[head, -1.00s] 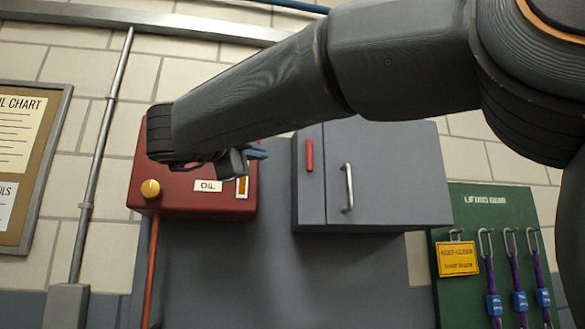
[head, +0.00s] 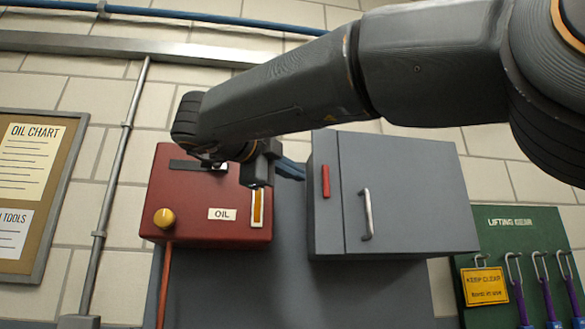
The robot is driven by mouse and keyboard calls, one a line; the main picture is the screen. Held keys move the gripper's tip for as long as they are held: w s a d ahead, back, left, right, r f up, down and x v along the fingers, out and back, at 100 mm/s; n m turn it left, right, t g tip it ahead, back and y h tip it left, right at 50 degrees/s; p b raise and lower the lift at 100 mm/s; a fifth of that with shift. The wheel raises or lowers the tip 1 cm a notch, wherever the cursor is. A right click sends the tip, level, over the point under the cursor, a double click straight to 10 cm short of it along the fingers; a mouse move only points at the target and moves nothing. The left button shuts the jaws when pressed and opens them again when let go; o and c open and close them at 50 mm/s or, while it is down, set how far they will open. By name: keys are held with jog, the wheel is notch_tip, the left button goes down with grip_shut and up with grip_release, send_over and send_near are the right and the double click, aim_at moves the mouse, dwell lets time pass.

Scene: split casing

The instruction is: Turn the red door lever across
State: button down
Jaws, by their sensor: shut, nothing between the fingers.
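The red door lever (head: 325,181) is a short upright bar on the left strip of the grey cabinet (head: 410,190), to the left of the door's pale handle (head: 367,214). My gripper (head: 291,169) is to the left of the lever, in front of the gap between the red oil box and the cabinet. Its blue fingers point right toward the cabinet's left side and look shut and empty. They appear apart from the lever, though the depth between them is hard to judge. The wrist hides part of the fingers.
The red oil box (head: 190,205), with a yellow knob (head: 164,218) and a gauge (head: 257,208), is just behind my wrist. A green lifting-gear board (head: 515,235) hangs at right. A notice board (head: 35,190) and a pipe (head: 118,180) are at left.

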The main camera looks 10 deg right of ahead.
jog(key=p, duration=0.3)
send_near(325, 188)
jog(key=x, duration=0.5)
jog(key=shift+d+r, duration=0.1)
jog(key=shift+w+d, duration=0.4)
jog(key=shift+w, duration=0.1)
